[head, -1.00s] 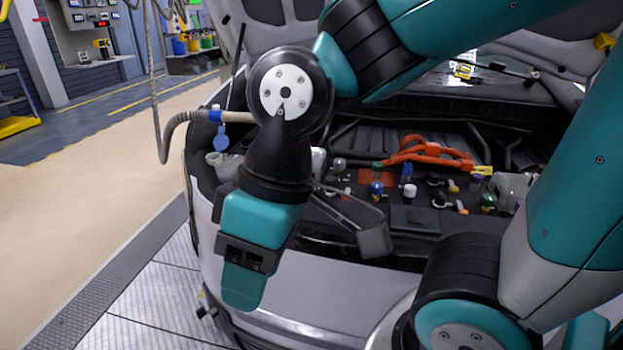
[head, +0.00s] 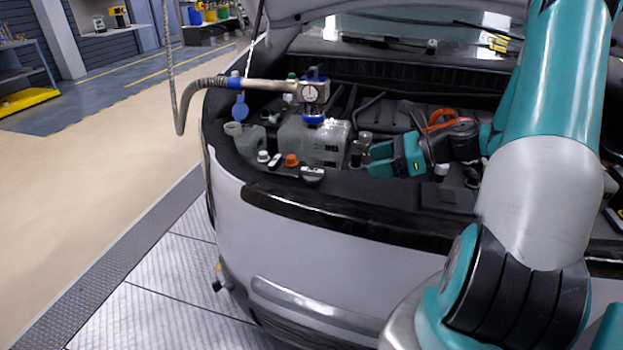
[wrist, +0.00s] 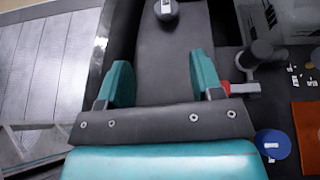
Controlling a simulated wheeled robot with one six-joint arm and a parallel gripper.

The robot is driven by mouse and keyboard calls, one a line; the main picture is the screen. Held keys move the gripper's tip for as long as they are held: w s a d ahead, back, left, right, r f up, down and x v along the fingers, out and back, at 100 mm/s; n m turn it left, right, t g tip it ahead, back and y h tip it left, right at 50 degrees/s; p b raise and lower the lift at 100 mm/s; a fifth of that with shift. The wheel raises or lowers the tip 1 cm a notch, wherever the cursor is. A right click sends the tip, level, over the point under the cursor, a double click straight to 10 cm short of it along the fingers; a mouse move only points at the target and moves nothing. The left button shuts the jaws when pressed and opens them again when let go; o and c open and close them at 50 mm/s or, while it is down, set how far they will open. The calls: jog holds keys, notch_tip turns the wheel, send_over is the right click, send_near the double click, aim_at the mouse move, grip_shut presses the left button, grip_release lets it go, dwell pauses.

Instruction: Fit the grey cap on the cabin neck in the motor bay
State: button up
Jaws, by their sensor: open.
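A dark grey cap (head: 312,174) with a pale top mark sits on the front ledge of the motor bay. What looks like the same grey cap (wrist: 167,10) is at the top edge of the wrist view, ahead of the jaws and apart from them. My gripper (head: 372,160) is over the front of the bay, to the right of the cap, with its fingers pointing left. In the wrist view my gripper (wrist: 160,82) is open, with nothing between its fingers. I cannot tell which neck is the cabin neck.
A filler head with a gauge (head: 313,92) and hose sits on the translucent tank (head: 328,146). An orange cap (head: 291,160) and a white cap (head: 263,156) are left of the grey cap. A blue cap (wrist: 273,144) is right of my gripper. An orange cable (head: 441,120) lies behind.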

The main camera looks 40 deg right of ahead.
aim_at(323, 171)
jog(key=shift+d+f+m, duration=0.3)
jog(key=shift+d+m, duration=0.1)
jog(key=shift+m, duration=0.1)
jog(key=x, duration=1.1)
jog(key=shift+w+a, duration=0.1)
jog(key=shift+w, duration=0.15)
jog(key=shift+t, duration=0.3)
jog(key=shift+r+p+x, duration=0.15)
jog(key=shift+p+x, duration=0.2)
jog(key=shift+x, duration=1)
jog(key=shift+r+p+x, duration=0.2)
jog(key=shift+p+x, duration=0.15)
jog(key=shift+x, duration=1)
jog(key=c, duration=0.7)
